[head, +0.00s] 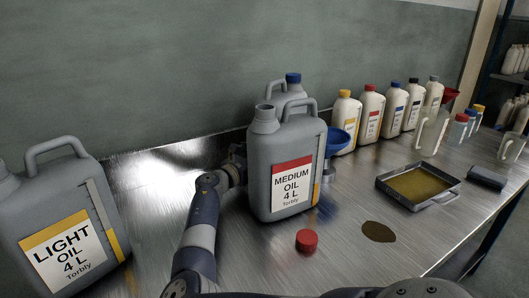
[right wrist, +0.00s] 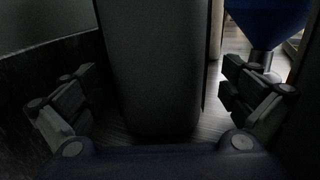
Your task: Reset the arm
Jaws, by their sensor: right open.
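My right gripper (right wrist: 160,78) is open, its fingers apart on either side of a grey canister face that fills the middle of the right wrist view. I cannot tell whether the fingers touch it. In the head view the arm reaches to the left side of the grey "MEDIUM OIL" canister (head: 292,165), and the fingers are hidden behind it. That canister stands upright with its mouth uncapped. A red cap (head: 306,240) lies on the table in front of it. My left gripper is not in view.
A "LIGHT OIL" canister (head: 60,220) stands at left. A blue-capped canister (head: 293,82) stands behind the medium one. A blue funnel (head: 338,142) is right of it. An oil tray (head: 447,197), a dark oil puddle (head: 379,231) and several white bottles (head: 369,115) stand further right.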

